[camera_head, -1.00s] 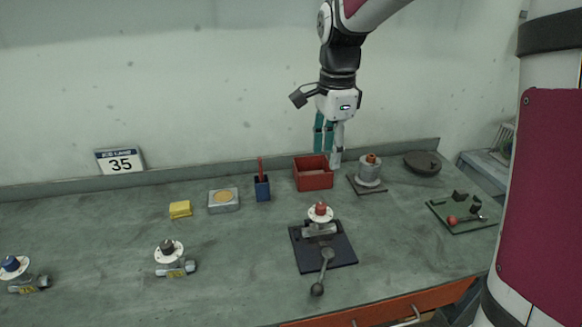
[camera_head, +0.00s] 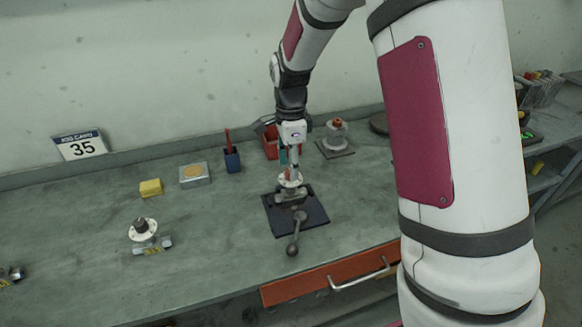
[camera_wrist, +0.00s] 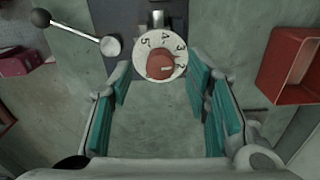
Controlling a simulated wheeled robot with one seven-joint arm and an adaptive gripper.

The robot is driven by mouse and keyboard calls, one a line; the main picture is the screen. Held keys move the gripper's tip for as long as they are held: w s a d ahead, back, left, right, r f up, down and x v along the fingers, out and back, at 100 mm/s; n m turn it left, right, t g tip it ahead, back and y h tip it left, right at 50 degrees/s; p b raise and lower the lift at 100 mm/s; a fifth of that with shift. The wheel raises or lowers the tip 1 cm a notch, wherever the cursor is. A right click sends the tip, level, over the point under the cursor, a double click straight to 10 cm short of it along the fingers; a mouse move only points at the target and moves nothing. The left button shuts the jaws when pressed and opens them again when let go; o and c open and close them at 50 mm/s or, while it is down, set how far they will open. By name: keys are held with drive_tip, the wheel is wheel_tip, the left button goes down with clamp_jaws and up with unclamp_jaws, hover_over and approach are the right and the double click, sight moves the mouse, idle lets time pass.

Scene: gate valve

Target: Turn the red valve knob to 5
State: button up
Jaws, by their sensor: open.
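The red valve knob (camera_wrist: 161,66) sits on a white numbered dial (camera_wrist: 178,55) in the wrist view, where 2, 3, 4 and 5 can be read. The knob's pale mark points toward the right, near the 2. The valve stands on a dark base plate (camera_head: 312,212) on the bench. In the head view the dial (camera_head: 290,180) shows just under my gripper (camera_head: 289,165), which hides most of the knob. In the wrist view my gripper (camera_wrist: 162,90) is open, its teal-padded fingers on either side of the knob and apart from it.
A lever with a ball end (camera_head: 293,249) sticks out from the base plate toward the bench front. A red bin (camera_head: 270,147) stands just behind my gripper. A blue holder (camera_head: 232,160), a metal box (camera_head: 195,174) and a yellow block (camera_head: 151,188) stand to the left. Another valve (camera_head: 143,230) is further left.

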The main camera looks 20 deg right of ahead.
drive_tip(key=shift+f, duration=0.9)
clamp_jaws()
